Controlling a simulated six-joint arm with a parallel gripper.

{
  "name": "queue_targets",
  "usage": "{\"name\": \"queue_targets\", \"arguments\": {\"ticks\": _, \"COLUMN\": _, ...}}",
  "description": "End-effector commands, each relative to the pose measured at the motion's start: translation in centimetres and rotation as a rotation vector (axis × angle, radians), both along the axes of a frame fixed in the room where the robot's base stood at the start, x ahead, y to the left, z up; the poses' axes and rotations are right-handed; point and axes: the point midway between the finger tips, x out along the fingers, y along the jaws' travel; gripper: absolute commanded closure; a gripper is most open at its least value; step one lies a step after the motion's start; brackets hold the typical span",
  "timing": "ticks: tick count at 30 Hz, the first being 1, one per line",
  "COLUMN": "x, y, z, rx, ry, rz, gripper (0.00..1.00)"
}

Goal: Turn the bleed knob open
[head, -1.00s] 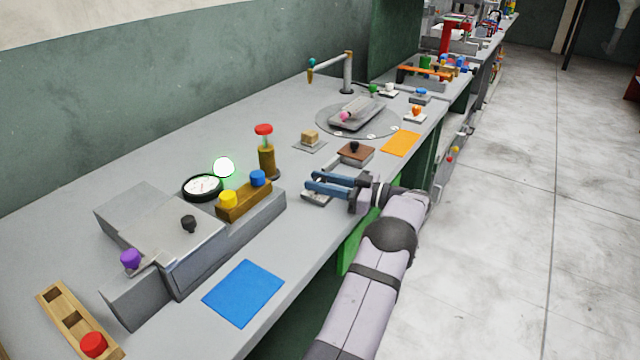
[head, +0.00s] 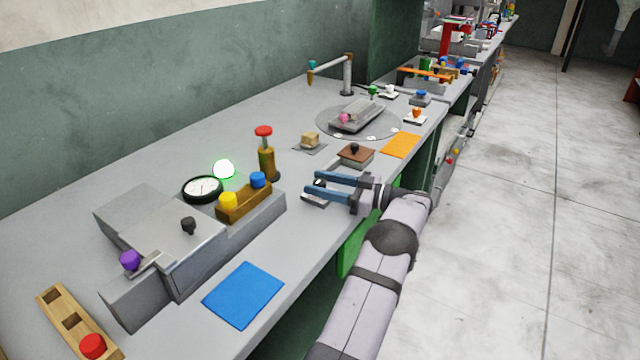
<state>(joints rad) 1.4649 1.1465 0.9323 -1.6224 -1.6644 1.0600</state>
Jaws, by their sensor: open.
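My gripper (head: 311,181) reaches in from the right over the bench's front edge, its two blue fingers pointing left. It is open, with a small knob (head: 319,183) showing in the gap between the fingers. The knob sits over a grey base plate (head: 315,200), and the fingers hide much of both. I cannot tell whether the fingers touch the knob. No label shows which knob is the bleed knob. A yellow knob (head: 228,201) and a blue knob (head: 258,179) sit on a brass block (head: 246,204). A red knob (head: 264,131) tops a brass column (head: 267,162).
A round gauge (head: 202,189) and a glowing green-white lamp (head: 223,169) stand behind the brass block. A grey press body (head: 200,255) with black and purple knobs is at the left. A brown block (head: 355,154) sits behind my gripper. The blue mat (head: 243,295) is bare.

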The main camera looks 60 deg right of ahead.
Motion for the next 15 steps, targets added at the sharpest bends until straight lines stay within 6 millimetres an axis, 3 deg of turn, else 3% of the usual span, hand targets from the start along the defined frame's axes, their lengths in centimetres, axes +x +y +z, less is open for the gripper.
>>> {"name": "queue_targets", "arguments": {"ticks": 15, "x": -6.1, "y": -1.3, "z": -0.1, "rx": -0.001, "ry": 0.000, "rz": -0.001, "gripper": 0.54}}
